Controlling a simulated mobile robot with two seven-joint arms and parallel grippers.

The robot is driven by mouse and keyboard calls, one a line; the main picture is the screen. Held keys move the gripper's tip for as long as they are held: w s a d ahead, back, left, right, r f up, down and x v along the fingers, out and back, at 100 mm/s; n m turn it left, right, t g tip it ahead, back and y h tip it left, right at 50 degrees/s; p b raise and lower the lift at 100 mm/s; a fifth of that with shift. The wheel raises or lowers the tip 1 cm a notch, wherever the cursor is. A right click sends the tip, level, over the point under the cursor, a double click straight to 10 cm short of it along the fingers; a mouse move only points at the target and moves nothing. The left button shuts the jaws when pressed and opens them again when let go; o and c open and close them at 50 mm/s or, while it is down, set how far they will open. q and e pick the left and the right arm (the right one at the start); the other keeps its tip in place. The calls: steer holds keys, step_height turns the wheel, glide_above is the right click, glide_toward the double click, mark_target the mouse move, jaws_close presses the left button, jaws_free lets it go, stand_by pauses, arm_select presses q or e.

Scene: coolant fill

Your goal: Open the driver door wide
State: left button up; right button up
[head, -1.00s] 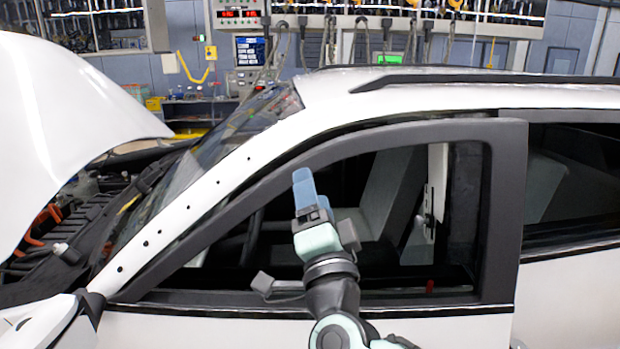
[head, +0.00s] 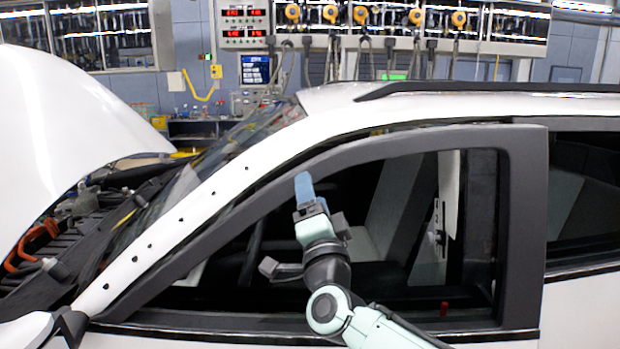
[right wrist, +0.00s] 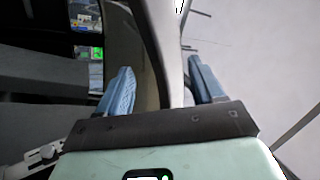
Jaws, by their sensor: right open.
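The driver door fills the lower middle of the head view, with its dark window frame (head: 525,220) and white lower panel. It stands ajar: its rear edge overlaps the rear side of the car, and the pillar with a latch part (head: 438,235) shows through its window opening. My right gripper (head: 303,190) is in front of the window opening, its blue fingertips pointing up. In the right wrist view its two fingers (right wrist: 162,88) are apart, with a curved edge of the car or door between them; I cannot tell whether they touch it. My left gripper is out of view.
The raised white hood (head: 75,130) stands at the left over the engine bay. The white side mirror (head: 25,330) juts out at the lower left. The white roof (head: 450,95) runs across the top. Workshop shelves and a monitor (head: 255,70) are behind.

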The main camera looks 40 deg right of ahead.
steer(key=shift+p+x, duration=0.45)
steer(key=shift+x, duration=1.05)
steer(key=shift+c, duration=0.3)
jaws_close()
steer(key=shift+s, duration=0.1)
